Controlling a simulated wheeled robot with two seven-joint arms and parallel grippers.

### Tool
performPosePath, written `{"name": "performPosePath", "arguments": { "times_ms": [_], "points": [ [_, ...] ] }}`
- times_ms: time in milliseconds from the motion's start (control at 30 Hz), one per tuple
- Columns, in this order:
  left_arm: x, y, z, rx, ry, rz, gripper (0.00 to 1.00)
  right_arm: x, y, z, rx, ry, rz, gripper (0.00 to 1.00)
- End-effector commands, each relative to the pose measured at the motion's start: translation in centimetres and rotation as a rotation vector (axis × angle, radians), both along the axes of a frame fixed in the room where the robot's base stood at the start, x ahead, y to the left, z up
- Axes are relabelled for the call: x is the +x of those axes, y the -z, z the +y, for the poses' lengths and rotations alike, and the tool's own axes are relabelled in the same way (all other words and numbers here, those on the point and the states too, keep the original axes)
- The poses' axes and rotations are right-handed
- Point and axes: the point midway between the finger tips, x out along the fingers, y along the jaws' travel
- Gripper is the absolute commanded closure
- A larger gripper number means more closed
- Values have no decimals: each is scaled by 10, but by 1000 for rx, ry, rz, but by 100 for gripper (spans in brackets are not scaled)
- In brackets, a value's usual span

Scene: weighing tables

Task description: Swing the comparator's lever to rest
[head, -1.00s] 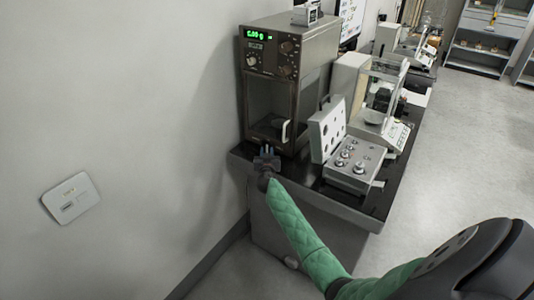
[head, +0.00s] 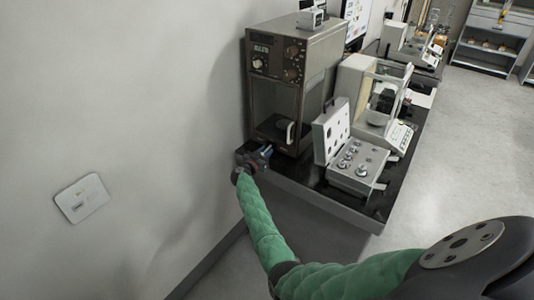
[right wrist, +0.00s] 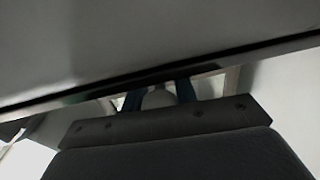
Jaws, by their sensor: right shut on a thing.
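The comparator (head: 290,85) is the tall brown-grey cabinet against the wall, with a display and knobs at its top front and an open chamber below. A white curved handle (head: 290,132) shows at its lower front. My right gripper (head: 265,152) is at the cabinet's lower left front corner. In the right wrist view its blue fingers are shut around a pale rounded knob (right wrist: 159,98), seemingly the lever's end. The rest of the lever is hidden by the gripper and the cabinet. My left gripper is not in view.
On the dark table (head: 330,207), right of the comparator, stand an open weight case (head: 357,165) with several weights and a glass-sided balance (head: 385,105). The wall is close on the left. The floor at the right is clear.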

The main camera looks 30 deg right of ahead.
Motion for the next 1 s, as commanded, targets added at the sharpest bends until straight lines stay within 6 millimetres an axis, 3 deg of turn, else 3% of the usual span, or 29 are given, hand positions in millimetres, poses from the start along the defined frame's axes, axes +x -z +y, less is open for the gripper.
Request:
{"name": "performPosePath", "arguments": {
  "times_ms": [700, 733, 800, 833, 1000],
  "points": [
    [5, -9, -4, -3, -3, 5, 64, 4, 1, 2, 0, 81, 1, 100],
    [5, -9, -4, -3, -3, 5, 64, 4, 1, 2, 0, 81, 1, 70],
    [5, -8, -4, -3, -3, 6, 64, 4, 1, 2, 0, 81, 1, 56],
    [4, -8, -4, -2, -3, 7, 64, 4, 1, 2, 0, 81, 1, 52],
    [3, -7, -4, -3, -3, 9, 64, 4, 1, 2, 1, 81, 0, 52]
  ]
}}
